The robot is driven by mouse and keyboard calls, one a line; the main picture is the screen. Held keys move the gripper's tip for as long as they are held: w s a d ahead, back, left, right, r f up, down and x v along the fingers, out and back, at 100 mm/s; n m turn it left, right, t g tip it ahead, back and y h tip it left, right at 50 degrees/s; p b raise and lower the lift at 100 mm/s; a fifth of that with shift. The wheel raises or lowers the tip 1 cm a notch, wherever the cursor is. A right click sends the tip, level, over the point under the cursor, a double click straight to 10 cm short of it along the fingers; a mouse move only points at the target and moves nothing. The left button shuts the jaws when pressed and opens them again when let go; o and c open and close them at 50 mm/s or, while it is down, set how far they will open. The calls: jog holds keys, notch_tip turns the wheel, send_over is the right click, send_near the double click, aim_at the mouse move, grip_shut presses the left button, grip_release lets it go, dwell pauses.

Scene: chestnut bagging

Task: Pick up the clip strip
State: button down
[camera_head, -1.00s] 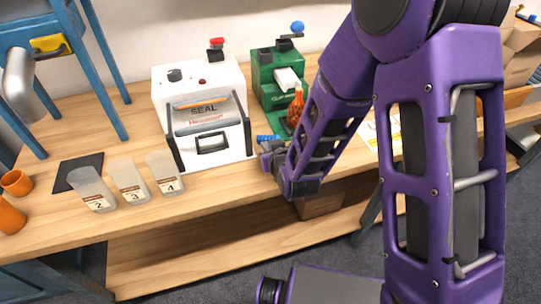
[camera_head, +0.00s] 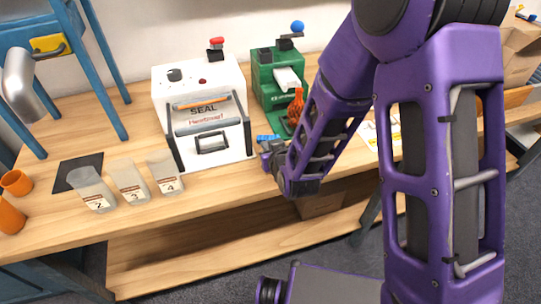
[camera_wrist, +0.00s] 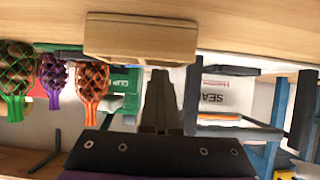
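A small blue strip (camera_head: 268,138), which looks like the clip strip, lies on the wooden bench in front of the green clip machine (camera_head: 268,78). It is partly hidden by my gripper (camera_head: 267,155), which is low over the bench's front edge, just nearer than the strip. I cannot tell whether they touch. In the wrist view my gripper's fingers (camera_wrist: 160,85) look together, with no clear gap, and nothing is seen between them. I cannot make out the blue strip in the wrist view.
The white heat sealer (camera_head: 205,110) stands left of the gripper. Numbered bags (camera_head: 128,180) stand further left, by a dark mat (camera_head: 76,172) and orange cups (camera_head: 15,182). The wrist view shows green (camera_wrist: 17,75), purple (camera_wrist: 52,75) and orange (camera_wrist: 91,82) nets.

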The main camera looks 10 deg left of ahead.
dwell(0.3)
jog(key=c, duration=1)
grip_release()
jog(key=shift+o, duration=0.2)
